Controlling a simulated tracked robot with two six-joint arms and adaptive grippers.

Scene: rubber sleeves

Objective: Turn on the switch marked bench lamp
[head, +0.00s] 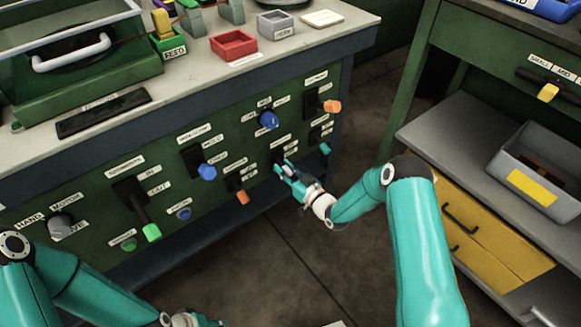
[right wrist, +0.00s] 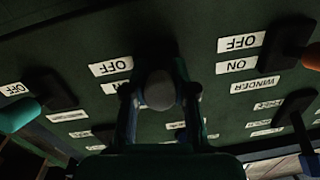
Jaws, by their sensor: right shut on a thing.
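My right gripper (head: 284,168) reaches the green panel below the bench top. In the right wrist view, its two fingers (right wrist: 156,108) are shut around a switch with a grey rounded knob (right wrist: 158,90). An OFF label (right wrist: 110,68) sits beside this switch, with a partly covered label near it. The gripper hides most of the switch in the head view. I cannot read a bench lamp label on any switch. My left gripper (head: 190,320) is cut off at the bottom edge of the head view, away from the panel; its fingers are unclear.
Neighbouring switches have orange (head: 332,106), blue (head: 269,119) and teal (head: 324,149) handles. A green-handled lever (head: 151,231) is farther left. The wrist view shows a WINDER label (right wrist: 255,86). A yellow-drawer cabinet (head: 500,235) stands right of my right arm. Open floor lies between.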

